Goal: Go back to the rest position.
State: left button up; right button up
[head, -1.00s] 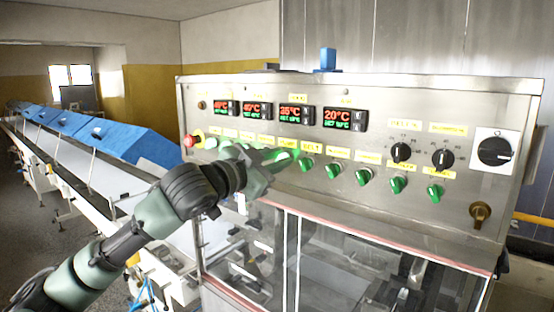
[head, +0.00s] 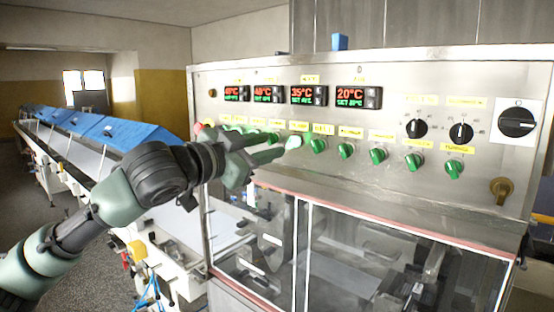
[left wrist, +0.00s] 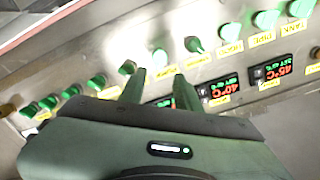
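My left gripper (head: 268,146) is in front of the control panel (head: 400,85), close to its row of green knobs. In the left wrist view its two fingers (left wrist: 160,88) stand apart with only panel surface showing between them. A pale, brightly lit knob (head: 293,141) is just beyond the fingertips; contact cannot be told from here. Green knobs (head: 318,146) continue to the right, and several to the left are partly hidden behind the gripper. My right gripper is in neither view.
Red and green temperature displays (head: 302,95) sit above the knobs. A red button (head: 198,127) is partly hidden behind my left arm. Glass-sided housing (head: 350,260) lies below the panel. A conveyor with blue covers (head: 130,135) runs back at left. Grey floor shows at lower left.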

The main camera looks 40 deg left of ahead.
pick_arm(q)
jog(key=shift+s, duration=0.35)
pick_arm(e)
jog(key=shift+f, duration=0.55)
